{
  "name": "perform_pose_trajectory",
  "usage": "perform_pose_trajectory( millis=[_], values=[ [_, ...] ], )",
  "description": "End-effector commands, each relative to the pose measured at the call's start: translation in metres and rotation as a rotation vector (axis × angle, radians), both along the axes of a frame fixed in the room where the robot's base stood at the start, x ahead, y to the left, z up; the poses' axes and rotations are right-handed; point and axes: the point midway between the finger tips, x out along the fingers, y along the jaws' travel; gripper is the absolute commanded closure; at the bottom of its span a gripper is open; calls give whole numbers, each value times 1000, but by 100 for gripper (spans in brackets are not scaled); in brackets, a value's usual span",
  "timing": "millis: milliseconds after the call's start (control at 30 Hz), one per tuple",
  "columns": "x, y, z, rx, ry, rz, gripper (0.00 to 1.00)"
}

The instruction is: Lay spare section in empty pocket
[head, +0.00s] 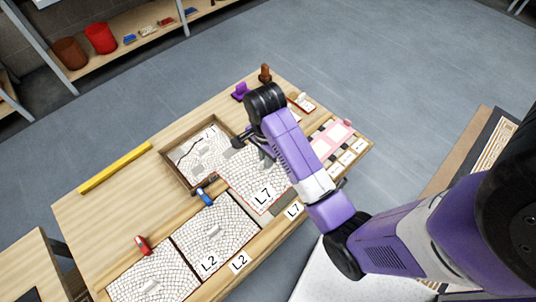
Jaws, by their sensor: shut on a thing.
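My gripper (245,149) is shut over the work table. It appears to hold a white mosaic section marked L7 (247,187); the arm hides the grip itself and part of the section. The section lies over the long tray, next to the panel marked L2 (222,222). A dark strip of bare pocket (288,202) shows beyond the section's lower right edge, next to the tray label L7 (294,210). I cannot tell whether the section touches the tray or hangs above it. A further panel (150,279) fills the tray's near left end.
A wooden box (167,159) with a dark-lined mosaic panel stands behind the section. A blue clamp-like item (204,197) and a red one (143,245) sit along the tray. A yellow bar (115,168) lies at the back left. A pink item (331,139) is at the right.

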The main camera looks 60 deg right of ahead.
Motion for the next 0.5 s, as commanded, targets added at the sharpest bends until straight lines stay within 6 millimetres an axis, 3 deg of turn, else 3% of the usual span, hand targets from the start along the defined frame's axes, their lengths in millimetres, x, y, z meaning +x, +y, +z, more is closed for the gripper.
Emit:
perform_pose_trajectory(
  millis=[200, 300, 500],
  values=[
    [-6, 2, -69, -8, 10, -1, 100],
    [-6, -4, -92, -14, 7, -13, 100],
    [-1, -15, -109, -21, 5, -31, 100]
  ],
)
